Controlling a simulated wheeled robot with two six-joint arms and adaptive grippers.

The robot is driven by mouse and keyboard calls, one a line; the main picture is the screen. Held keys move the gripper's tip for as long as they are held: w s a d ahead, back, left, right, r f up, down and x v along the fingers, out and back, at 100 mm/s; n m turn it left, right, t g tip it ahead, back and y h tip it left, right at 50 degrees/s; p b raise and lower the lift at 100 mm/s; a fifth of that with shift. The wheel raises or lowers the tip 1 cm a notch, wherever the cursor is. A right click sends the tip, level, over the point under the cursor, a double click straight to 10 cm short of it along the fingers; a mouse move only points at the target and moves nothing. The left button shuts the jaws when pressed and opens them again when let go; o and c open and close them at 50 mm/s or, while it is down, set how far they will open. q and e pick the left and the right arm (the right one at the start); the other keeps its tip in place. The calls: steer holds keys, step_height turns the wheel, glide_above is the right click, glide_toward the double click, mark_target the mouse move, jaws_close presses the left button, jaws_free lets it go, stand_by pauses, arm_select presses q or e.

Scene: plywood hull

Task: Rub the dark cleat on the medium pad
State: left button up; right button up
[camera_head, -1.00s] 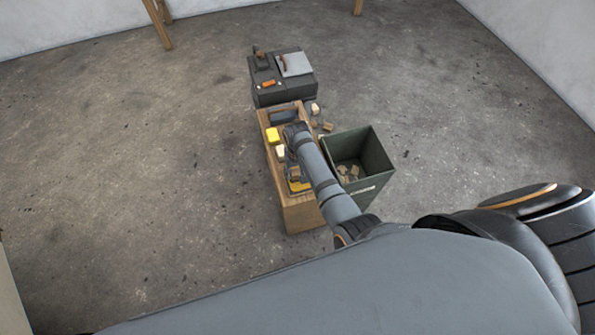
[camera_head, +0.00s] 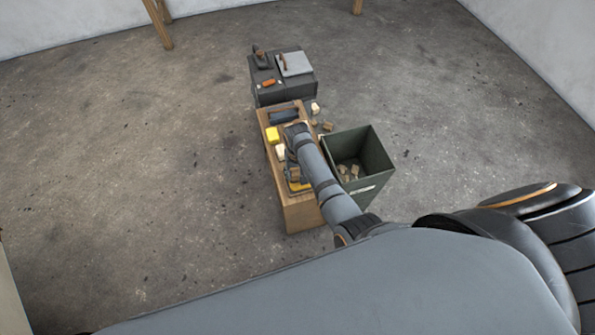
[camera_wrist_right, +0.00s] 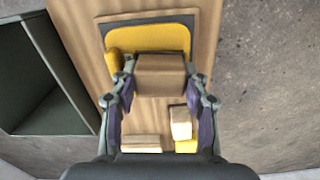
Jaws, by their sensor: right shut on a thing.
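My right gripper (camera_wrist_right: 160,90) is shut on a brown wooden block (camera_wrist_right: 160,75), which I take to be the dark cleat. In the right wrist view the block overlaps the lower edge of a yellow pad (camera_wrist_right: 148,37) with a dark border. I cannot tell whether block and pad touch. In the head view my right arm reaches over the wooden bench (camera_head: 302,218) and partly hides the gripper and the yellow pad (camera_head: 306,187). No label shows whether this pad is the medium one. My left gripper is not in view.
A pale block (camera_wrist_right: 180,122) and a yellow piece (camera_wrist_right: 187,146) lie on the bench near the gripper. A dark green bin (camera_head: 376,150) holding wood scraps stands right beside the bench. A dark cabinet (camera_head: 285,93) stands behind it. Open floor lies to the left.

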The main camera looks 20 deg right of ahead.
steer(key=shift+s+r+p, duration=0.15)
steer(key=shift+s+p, duration=0.4)
steer(key=shift+p, duration=0.05)
steer(key=shift+s+p, duration=0.3)
steer(key=shift+s, duration=0.05)
steer(key=shift+w+f+b, duration=0.3)
steer(key=shift+w+b, duration=0.15)
steer(key=shift+w, duration=0.15)
steer(key=shift+w+b, duration=0.55)
steer(key=shift+w, duration=0.6)
steer(key=shift+c, duration=0.4)
